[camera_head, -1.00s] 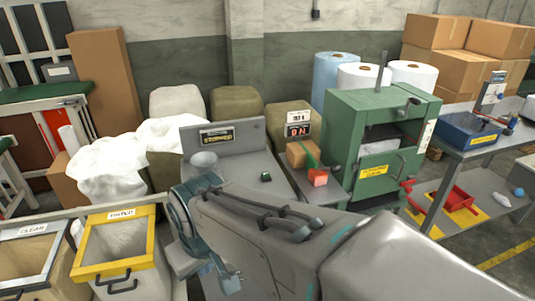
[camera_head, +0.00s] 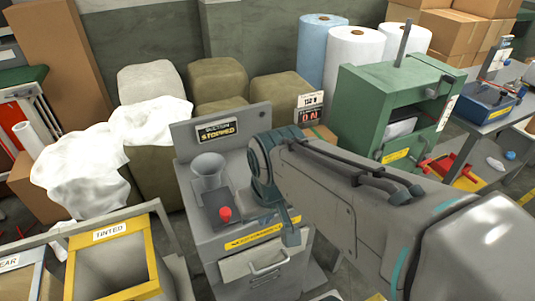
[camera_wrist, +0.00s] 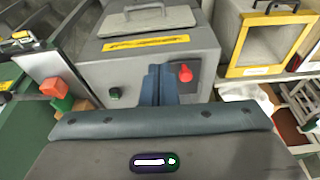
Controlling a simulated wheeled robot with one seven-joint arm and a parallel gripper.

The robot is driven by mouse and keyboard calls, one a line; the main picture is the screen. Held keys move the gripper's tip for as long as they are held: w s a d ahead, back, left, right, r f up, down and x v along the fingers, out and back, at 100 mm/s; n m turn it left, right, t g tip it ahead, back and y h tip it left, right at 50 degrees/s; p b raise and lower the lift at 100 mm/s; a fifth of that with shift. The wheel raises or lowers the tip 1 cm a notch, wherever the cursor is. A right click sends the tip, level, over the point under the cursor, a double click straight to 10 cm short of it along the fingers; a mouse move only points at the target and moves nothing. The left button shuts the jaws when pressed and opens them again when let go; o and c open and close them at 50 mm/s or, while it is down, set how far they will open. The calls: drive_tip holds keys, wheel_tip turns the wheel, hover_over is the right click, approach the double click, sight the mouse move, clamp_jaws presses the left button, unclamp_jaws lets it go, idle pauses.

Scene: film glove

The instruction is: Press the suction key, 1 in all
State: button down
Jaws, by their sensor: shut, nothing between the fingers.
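The suction unit (camera_head: 187,235) is a grey cabinet with a sign (camera_head: 216,131) that appears to read "SUCTION STOPPED". A red mushroom button (camera_head: 225,213) stands on its top, left of my gripper; it also shows in the wrist view (camera_wrist: 185,73), right of the fingers. A small dark green key (camera_wrist: 115,94) sits on the same top, left of the fingers in the wrist view; my arm hides it in the head view. I cannot read a label on either. My gripper (camera_wrist: 160,72) is shut and empty, over the unit's top between the two; I cannot tell any contact.
A grey funnel (camera_head: 208,170) stands behind the red button. A green press (camera_head: 375,105) is to the right, behind my arm. A yellow-framed "TINTED" bin (camera_head: 110,234) stands at the front left.

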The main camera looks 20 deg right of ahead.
drive_tip(key=w+d+m+t+y+p, duration=0.2)
drive_tip(key=w+m+y, duration=0.2)
drive_tip(key=w+m, duration=0.85)
drive_tip(key=w+d+f+m+t+h+p, duration=0.1)
drive_tip(key=w+d+f+m+t, duration=0.1)
drive_tip(key=w+d+m, duration=0.4)
drive_tip(key=w+d+f+m+t+h+p, duration=0.1)
drive_tip(key=w+d+f+m+t, duration=0.1)
drive_tip(key=w+d+m, duration=0.4)
drive_tip(key=d, duration=0.3)
drive_tip(key=shift+f, duration=0.3)
drive_tip(key=shift+a, duration=0.1)
wheel_tip(320, 180, down, 8)
drive_tip(key=b, duration=0.6)
drive_tip(key=shift+r+b, duration=0.15)
drive_tip(key=shift+b, duration=0.2)
drive_tip(key=shift+f+b, duration=0.55)
drive_tip(key=shift+b, duration=0.1)
